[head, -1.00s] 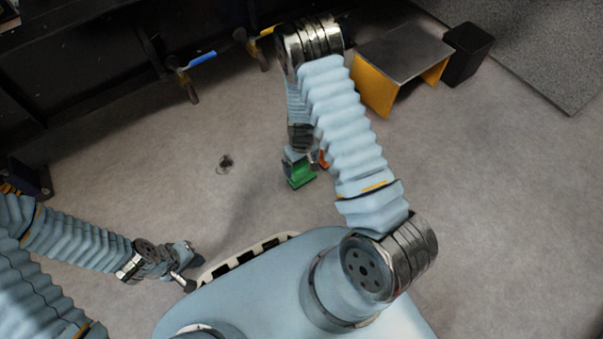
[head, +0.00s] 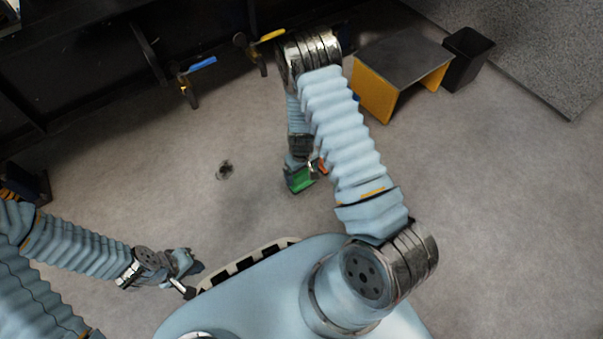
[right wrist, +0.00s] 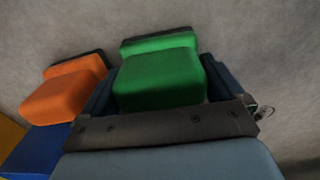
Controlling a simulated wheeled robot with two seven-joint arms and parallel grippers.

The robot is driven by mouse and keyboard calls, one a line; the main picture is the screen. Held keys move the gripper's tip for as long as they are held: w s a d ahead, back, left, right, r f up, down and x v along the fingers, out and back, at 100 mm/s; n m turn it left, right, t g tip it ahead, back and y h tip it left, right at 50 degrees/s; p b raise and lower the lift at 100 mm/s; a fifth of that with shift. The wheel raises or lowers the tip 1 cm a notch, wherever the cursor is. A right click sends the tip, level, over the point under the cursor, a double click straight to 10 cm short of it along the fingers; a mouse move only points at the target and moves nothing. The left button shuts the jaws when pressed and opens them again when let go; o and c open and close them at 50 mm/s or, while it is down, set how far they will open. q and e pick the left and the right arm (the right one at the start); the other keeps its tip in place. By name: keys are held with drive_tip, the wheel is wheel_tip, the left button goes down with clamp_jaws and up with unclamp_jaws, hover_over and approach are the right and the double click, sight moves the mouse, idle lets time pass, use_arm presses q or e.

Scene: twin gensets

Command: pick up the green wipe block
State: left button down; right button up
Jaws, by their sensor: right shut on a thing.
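The green wipe block (head: 301,179) is at my right gripper (head: 299,171) in the middle of the head view. In the right wrist view the green block (right wrist: 158,80) sits between the two dark fingers (right wrist: 158,92), and the gripper is shut on it. An orange block (right wrist: 65,92) is just left of the gripper in that view, and a small part of it (head: 323,167) shows beside the gripper in the head view. My left gripper (head: 190,277) is low at the left, near my base. Its fingers are too small to judge.
A blue thing (right wrist: 38,150) lies at the lower left of the wrist view. A yellow-sided stand with a grey top (head: 402,60) and a black bin (head: 467,58) are at the upper right. Blue (head: 198,65) and yellow (head: 268,35) valve handles line the dark back structure. Floor is clear around the drain (head: 225,169).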

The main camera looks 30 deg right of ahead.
wheel_tip(320, 180, up, 3)
drive_tip(key=shift+p, duration=0.45)
drive_tip(key=s+a+r+p, duration=0.3)
drive_tip(key=s+a+r, duration=0.6)
drive_tip(key=a, duration=0.1)
drive_tip(key=shift+a+r, duration=0.2)
drive_tip(key=shift+a, duration=0.1)
